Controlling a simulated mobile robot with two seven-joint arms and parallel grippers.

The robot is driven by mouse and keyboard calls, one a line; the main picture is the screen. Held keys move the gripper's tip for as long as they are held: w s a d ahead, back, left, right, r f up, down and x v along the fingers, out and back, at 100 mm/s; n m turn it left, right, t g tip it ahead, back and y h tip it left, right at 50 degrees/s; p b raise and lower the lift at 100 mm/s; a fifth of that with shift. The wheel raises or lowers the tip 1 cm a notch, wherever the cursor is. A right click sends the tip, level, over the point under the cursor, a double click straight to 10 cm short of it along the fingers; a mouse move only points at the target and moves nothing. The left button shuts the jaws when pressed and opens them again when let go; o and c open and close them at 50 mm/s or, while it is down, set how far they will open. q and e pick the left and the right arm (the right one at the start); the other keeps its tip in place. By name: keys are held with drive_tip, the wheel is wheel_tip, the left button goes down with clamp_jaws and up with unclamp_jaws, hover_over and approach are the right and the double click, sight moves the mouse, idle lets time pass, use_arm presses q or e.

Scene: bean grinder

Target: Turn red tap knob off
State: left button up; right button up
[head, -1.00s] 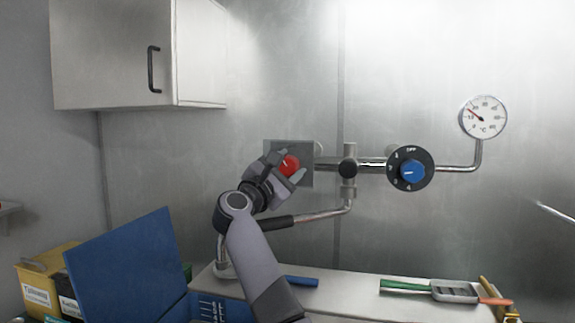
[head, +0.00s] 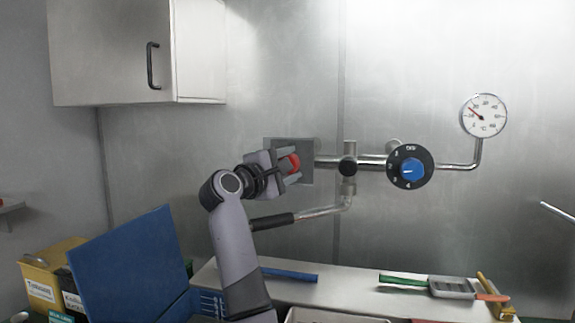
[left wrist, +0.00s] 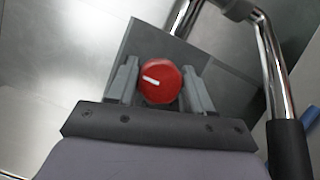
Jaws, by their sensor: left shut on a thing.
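The red tap knob (head: 294,163) sits on a grey square plate (head: 307,176) on the steel wall. My left gripper (head: 288,165) reaches it from the left and is shut on the knob. In the left wrist view, the red knob (left wrist: 160,81) with a white mark lies between the two grey fingers (left wrist: 158,85). The white mark runs nearly sideways there, slightly tilted. Part of the knob is hidden by a finger in the head view. My right gripper is not in view.
A blue dial knob (head: 411,169) and a round thermometer (head: 484,115) are on the pipework to the right. A black-handled spout (head: 272,221) runs below my gripper. A shelf (head: 345,297) holds utensils. A blue panel (head: 128,262) stands at lower left.

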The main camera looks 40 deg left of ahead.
use_arm(q)
drive_tip(key=shift+r, duration=0.15)
drive_tip(key=o, duration=1)
drive_tip(key=shift+s+d+f, duration=0.15)
drive_tip(key=shift+s, duration=1)
drive_tip(key=shift+s+d+f, duration=0.1)
drive_tip(key=shift+s+f, duration=0.05)
drive_tip(key=shift+s, duration=1.05)
drive_tip(key=shift+s+d+f, duration=0.15)
drive_tip(key=shift+s, duration=1)
